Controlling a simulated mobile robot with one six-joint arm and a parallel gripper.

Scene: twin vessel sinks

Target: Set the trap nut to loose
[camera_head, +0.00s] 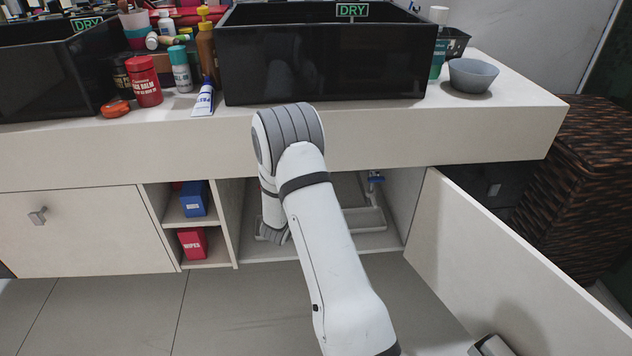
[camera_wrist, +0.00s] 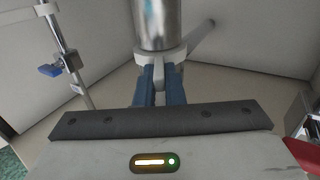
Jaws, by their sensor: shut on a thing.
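In the wrist view the trap nut (camera_wrist: 161,53) is a pale ring around the lower end of a shiny metal pipe (camera_wrist: 157,22). A grey pipe (camera_wrist: 202,36) runs off to the right behind it. My gripper (camera_wrist: 160,68) has its two blue fingers closed on the nut from the near side. Whether the nut is tight or loose cannot be told. In the head view my arm reaches into the open cabinet under the right sink (camera_head: 320,60); it hides the nut and the fingers.
A blue valve handle (camera_wrist: 50,70) is on a thin pipe at the left in the wrist view. The open cabinet door (camera_head: 510,260) stands to the right of my arm. A shelf divider (camera_head: 225,225) is close on the left. The countertop edge (camera_head: 420,140) hangs above my wrist.

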